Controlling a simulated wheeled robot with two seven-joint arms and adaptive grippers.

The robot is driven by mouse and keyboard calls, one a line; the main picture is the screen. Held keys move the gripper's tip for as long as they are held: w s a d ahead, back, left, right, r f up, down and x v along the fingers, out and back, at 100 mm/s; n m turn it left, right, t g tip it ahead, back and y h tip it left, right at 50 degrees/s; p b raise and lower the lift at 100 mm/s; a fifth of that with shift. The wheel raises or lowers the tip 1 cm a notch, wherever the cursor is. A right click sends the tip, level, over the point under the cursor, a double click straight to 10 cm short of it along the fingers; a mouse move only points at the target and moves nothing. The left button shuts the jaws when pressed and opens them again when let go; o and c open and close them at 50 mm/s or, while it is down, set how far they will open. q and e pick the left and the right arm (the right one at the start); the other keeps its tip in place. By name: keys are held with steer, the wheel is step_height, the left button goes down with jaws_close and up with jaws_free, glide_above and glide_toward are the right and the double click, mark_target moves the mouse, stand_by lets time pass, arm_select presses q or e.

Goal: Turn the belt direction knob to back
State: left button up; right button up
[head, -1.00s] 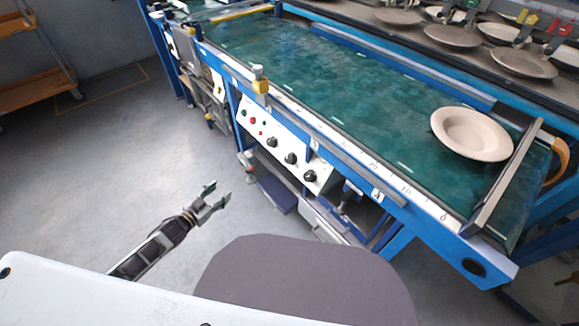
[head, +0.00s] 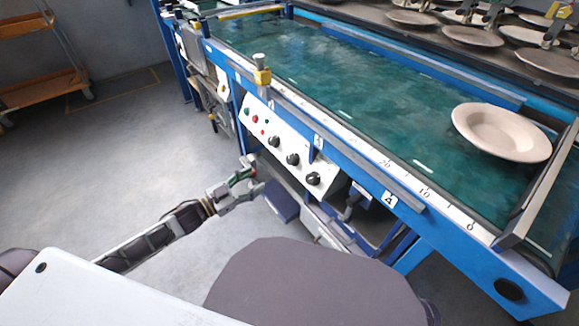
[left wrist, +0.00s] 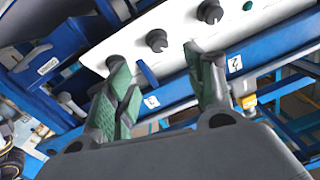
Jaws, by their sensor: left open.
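A white control panel (head: 283,152) is on the front of the blue belt frame. It carries three black knobs in a slanting row: one by the buttons (head: 274,142), a middle one (head: 292,160) and one nearest me (head: 312,179). I cannot read which is the belt direction knob or where it points. My left gripper (head: 256,175) is open and empty, in front of and below the panel. In the left wrist view the gripper's green-padded fingers (left wrist: 155,60) spread below the middle knob (left wrist: 157,40); one fingertip overlaps a knob (left wrist: 115,62) at left. Contact cannot be told.
The green belt (head: 330,75) runs above the panel with a beige plate (head: 500,132) at its right end. A blue box (head: 282,202) sits below the panel.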

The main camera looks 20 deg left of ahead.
arm_select(q)
steer(key=shift+d+r, duration=0.15)
arm_select(e)
steer(key=shift+r, duration=0.15)
arm_select(q)
steer(key=b, duration=0.3)
glide_toward(289, 160)
steer(key=shift+x, duration=1.7)
steer(key=shift+b+x, duration=0.35)
steer(key=shift+x, duration=0.4)
steer(key=shift+b+x, duration=0.35)
steer(key=shift+x, duration=0.7)
steer(key=shift+w+d, duration=0.4)
steer(key=shift+w, duration=0.2)
arm_select(e)
step_height(289, 160, down, 7)
steer(key=a+t+y, duration=0.1)
steer(key=shift+w+a+m, duration=0.15)
steer(key=shift+w+m, duration=0.15)
steer(key=shift+w, duration=0.1)
steer(key=shift+s, duration=0.1)
